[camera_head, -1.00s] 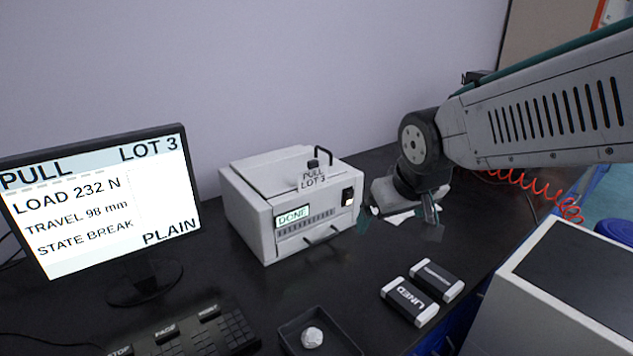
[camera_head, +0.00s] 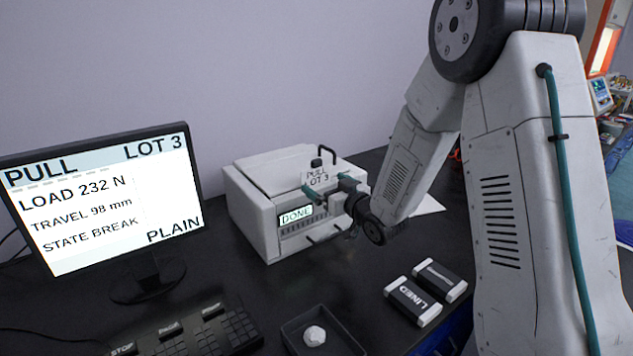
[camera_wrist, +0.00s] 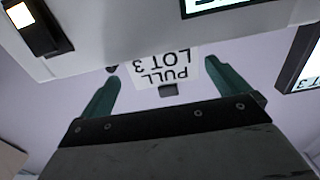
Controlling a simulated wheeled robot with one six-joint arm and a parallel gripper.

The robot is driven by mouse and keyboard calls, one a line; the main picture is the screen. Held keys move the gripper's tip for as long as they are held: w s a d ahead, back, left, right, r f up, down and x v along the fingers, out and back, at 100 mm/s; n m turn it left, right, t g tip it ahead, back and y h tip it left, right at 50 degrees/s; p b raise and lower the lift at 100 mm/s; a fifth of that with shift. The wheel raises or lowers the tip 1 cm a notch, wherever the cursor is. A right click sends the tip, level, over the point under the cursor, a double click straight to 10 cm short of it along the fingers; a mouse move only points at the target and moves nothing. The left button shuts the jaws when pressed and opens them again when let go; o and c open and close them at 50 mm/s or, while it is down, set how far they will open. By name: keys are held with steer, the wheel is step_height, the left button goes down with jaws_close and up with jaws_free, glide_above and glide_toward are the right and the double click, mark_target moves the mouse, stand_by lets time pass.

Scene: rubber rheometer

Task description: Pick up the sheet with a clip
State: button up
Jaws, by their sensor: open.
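A small white sheet (camera_head: 318,178) printed "PULL LOT 3" stands at the top front of the grey tester (camera_head: 250,205). A small dark clip (camera_head: 316,163) is at its top edge. In the wrist view the sheet (camera_wrist: 160,64) appears upside down, with the dark clip (camera_wrist: 168,89) at its lower edge in the picture. My gripper (camera_wrist: 165,84) is open, with one teal finger on each side of the sheet and clip and a gap to both. In the head view my gripper (camera_head: 327,187) is in front of the tester's upper front, partly covering the sheet.
A black handle stands on the tester behind the sheet. A monitor (camera_head: 100,200) and keyboard (camera_head: 190,335) are at left. A tray (camera_head: 290,330) with a pale lump and two labelled blocks (camera_head: 412,302) lie in front. White paper (camera_head: 428,205) lies behind my arm.

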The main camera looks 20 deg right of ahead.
mark_target(317, 177)
steer(key=x, duration=0.6)
steer(key=shift+w+a+r, duration=0.15)
steer(key=shift+w+r, duration=0.1)
steer(key=c, duration=0.7)
